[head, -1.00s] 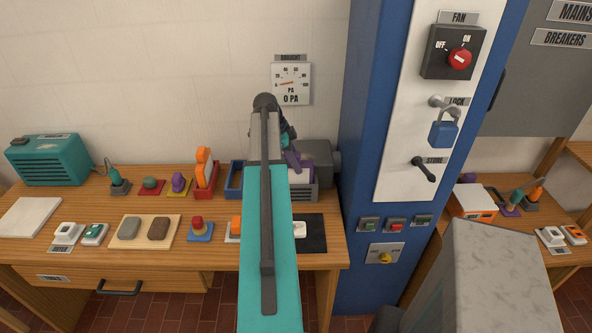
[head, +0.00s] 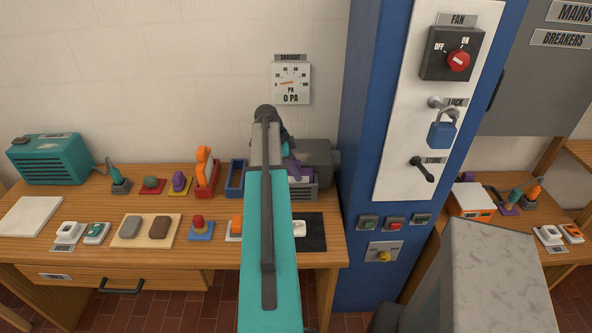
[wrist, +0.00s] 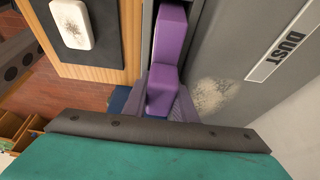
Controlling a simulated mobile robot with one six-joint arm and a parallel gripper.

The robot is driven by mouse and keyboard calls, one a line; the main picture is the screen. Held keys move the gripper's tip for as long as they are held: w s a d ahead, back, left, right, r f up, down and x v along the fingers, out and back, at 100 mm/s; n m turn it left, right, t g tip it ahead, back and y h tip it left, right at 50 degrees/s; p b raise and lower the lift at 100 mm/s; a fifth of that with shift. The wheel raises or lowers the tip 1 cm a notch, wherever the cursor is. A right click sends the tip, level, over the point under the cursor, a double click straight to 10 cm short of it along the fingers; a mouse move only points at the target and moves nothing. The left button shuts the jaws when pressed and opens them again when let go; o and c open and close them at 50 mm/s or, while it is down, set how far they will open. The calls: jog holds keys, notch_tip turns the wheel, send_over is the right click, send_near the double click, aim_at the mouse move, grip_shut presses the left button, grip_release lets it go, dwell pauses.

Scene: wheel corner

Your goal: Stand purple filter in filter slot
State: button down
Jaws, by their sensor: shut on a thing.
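The purple filter (wrist: 170,38) is a stepped purple block in the wrist view. My gripper (wrist: 166,100) is shut on its near end. Its far part lies along a narrow grey channel beside the grey unit marked DUST (wrist: 235,70). I cannot tell how deep it sits or whether it touches the channel walls. In the head view a little purple of the filter (head: 303,178) shows at the grey unit (head: 318,155), beside the blue column. My arm hides most of the gripper there. I cannot tell for sure which opening is the filter slot.
A blue open tray (head: 234,178) and a red holder with an orange piece (head: 204,170) stand left of my arm. A white block on a black mat (head: 316,232) lies in front of the unit. The blue column (head: 362,150) bounds the right side.

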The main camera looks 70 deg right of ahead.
jog(key=shift+f, duration=0.15)
jog(key=c, duration=1.7)
grip_release()
jog(key=shift+r, duration=0.2)
jog(key=shift+b+v, duration=0.4)
jog(key=shift+v, duration=0.45)
jog(key=shift+b+v, duration=1.6)
jog(key=shift+v, duration=3.5)
